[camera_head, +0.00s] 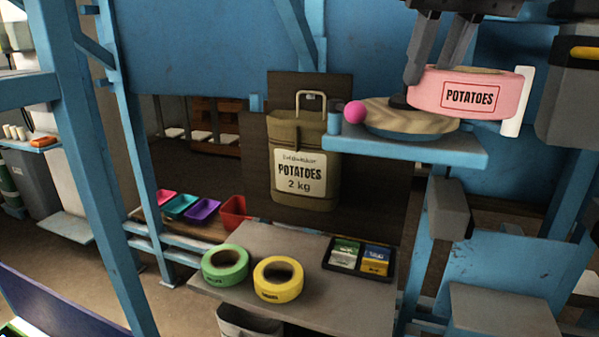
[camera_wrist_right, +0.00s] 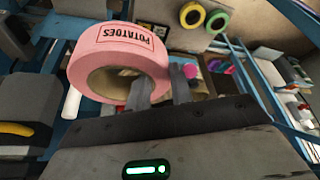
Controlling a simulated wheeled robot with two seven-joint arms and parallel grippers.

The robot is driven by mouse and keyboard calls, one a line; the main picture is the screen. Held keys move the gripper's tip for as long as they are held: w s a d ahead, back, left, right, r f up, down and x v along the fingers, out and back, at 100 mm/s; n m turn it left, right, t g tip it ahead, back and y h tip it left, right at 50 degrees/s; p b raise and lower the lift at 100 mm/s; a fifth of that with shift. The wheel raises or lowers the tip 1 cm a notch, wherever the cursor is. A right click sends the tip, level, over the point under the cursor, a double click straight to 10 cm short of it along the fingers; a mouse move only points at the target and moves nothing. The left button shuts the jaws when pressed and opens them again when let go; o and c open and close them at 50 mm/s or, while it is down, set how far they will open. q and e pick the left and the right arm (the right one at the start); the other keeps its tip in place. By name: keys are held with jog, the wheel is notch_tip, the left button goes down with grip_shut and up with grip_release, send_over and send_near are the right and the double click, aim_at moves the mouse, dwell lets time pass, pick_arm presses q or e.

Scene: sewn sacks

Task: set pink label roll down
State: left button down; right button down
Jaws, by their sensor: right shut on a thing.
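The pink label roll (camera_head: 495,94) bears a POTATOES print and hangs at the upper right in the head view, above the blue shelf (camera_head: 460,152). My right gripper (camera_head: 432,72) reaches down from the top and is shut on the roll's left side. In the right wrist view, the pink roll (camera_wrist_right: 88,62) shows its open core, and my right gripper (camera_wrist_right: 160,90) has its fingers at the roll's wall. The roll appears held above the shelf; any contact with things below is hard to tell. My left gripper is in neither view.
A beige-and-blue round item (camera_head: 405,118), a pink ball (camera_head: 354,111) and a white post (camera_head: 525,98) are close to the roll. On the lower grey table (camera_head: 262,238) are a green roll (camera_head: 212,274), a yellow roll (camera_head: 266,290) and a black tray (camera_head: 331,266). A POTATOES sack (camera_head: 290,135) stands behind.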

jog(key=s+d+f, duration=0.2)
jog(key=f, duration=1)
jog(key=s+d+f+m, duration=0.1)
jog(key=s+d+f, duration=0.1)
jog(key=f, duration=1)
jog(key=s+d+f+m+h, duration=0.1)
jog(key=s+d+f, duration=0.1)
jog(key=f, duration=1)
jog(key=shift+s+d+f, duration=0.2)
jog(key=shift+d+f, duration=0.15)
jog(key=shift+d, duration=0.25)
